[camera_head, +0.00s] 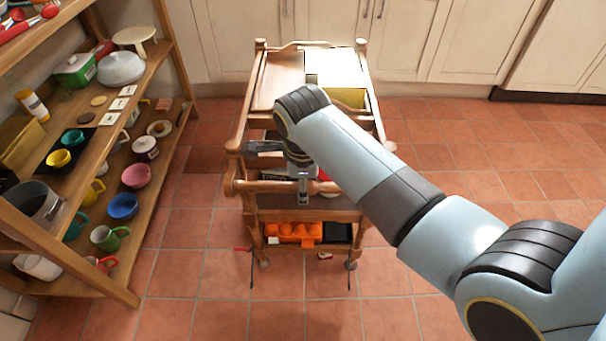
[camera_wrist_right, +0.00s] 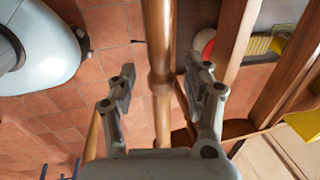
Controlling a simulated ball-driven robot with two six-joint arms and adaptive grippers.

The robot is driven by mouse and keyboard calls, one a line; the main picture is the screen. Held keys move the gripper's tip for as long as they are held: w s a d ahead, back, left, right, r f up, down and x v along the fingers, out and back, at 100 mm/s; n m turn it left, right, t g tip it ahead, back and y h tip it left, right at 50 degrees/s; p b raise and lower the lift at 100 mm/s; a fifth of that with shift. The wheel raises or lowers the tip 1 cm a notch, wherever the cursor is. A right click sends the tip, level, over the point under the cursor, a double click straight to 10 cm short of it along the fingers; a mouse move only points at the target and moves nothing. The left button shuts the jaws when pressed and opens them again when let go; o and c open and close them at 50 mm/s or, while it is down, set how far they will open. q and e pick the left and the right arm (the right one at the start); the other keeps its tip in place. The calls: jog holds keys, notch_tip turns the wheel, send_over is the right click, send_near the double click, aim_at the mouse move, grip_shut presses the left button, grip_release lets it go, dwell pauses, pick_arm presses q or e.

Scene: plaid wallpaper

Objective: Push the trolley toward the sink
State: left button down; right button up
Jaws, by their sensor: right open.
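The wooden trolley (camera_head: 335,215) stands upright on the floor in the middle of the head view, its near end toward me. My right arm reaches across it from the right. My right gripper (camera_wrist_right: 160,85) is open at the trolley's near crossbar (camera_wrist_right: 158,40), which runs between its two spread fingers in the right wrist view. Whether the fingers touch the bar I cannot tell. In the head view the gripper (camera_head: 283,168) is over the near end, partly hidden by my wrist. My left gripper is not in view. No sink is visible.
A wooden shelf unit (camera_head: 165,50) with cups, bowls and dishes stands left of the trolley. Pale cabinets (camera_head: 225,40) line the wall behind it. Orange items (camera_head: 293,231) lie on its low shelf. The tiled floor (camera_head: 470,150) is open to the right.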

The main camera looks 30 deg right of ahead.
jog(key=shift+f, duration=0.4)
jog(key=shift+c, duration=0.4)
grip_shut()
jog(key=shift+d, duration=0.1)
